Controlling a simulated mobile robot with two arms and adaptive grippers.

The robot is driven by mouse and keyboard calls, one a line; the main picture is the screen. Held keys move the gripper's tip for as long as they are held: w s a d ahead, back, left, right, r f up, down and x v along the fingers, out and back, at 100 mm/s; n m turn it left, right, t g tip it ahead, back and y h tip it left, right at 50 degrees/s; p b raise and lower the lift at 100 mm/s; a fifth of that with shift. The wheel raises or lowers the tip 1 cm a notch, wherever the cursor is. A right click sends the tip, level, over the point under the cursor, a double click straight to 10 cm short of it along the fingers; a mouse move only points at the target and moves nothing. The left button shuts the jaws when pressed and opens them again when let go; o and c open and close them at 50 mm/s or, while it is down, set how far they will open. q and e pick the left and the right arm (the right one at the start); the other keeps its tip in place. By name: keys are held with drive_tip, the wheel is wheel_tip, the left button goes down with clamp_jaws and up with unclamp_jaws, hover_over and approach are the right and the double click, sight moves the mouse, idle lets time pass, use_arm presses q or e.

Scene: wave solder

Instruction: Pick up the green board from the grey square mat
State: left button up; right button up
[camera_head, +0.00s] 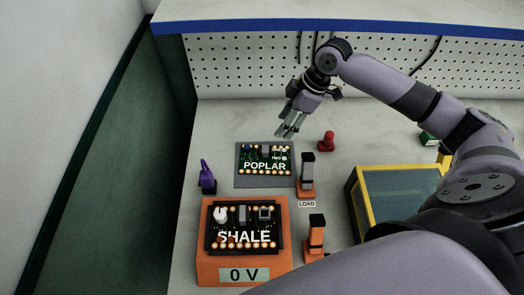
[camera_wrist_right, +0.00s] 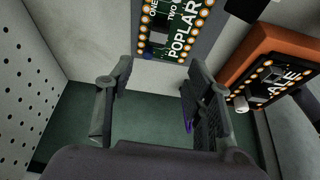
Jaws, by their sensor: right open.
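The green board (camera_head: 264,157), marked POPLAR, lies flat on the grey square mat (camera_head: 246,181) at the middle of the bench. The board also shows at the top of the right wrist view (camera_wrist_right: 172,30), beyond the fingertips, with part of the grey mat (camera_wrist_right: 207,37) beside it. My right gripper (camera_head: 286,134) is open and empty, above and just behind the board's right side, apart from it. Its two fingers (camera_wrist_right: 158,70) are spread in the right wrist view. My left gripper is in neither view.
An orange fixture (camera_head: 203,270) holding a black SHALE board (camera_head: 243,237) stands in front of the mat. A purple clamp (camera_head: 208,178) is left of the mat, an orange-based clamp (camera_head: 306,178) right. A yellow-framed box (camera_head: 364,215) stands farther right, and a red knob (camera_head: 326,142) behind.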

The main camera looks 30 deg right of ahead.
drive_tip(key=p, duration=0.1)
approach(264, 148)
drive_tip(key=x, duration=0.2)
drive_tip(key=shift+s+a+f, duration=0.1)
drive_tip(key=shift+a+f, duration=0.05)
drive_tip(key=shift+f, duration=0.1)
drive_tip(key=shift+a+f, duration=0.15)
drive_tip(key=shift+f, duration=0.35)
drive_tip(key=p+x, duration=0.1)
drive_tip(key=x, duration=0.3)
drive_tip(key=shift+f+p, duration=0.1)
drive_tip(key=shift+p, duration=0.3)
drive_tip(key=shift+w+a+f, duration=0.2)
drive_tip(key=shift+w+f, duration=0.05)
drive_tip(key=shift+f, duration=0.2)
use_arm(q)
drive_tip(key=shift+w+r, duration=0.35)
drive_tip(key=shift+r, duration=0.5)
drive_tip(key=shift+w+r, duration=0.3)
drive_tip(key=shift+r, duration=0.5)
use_arm(e)
clamp_jaws()
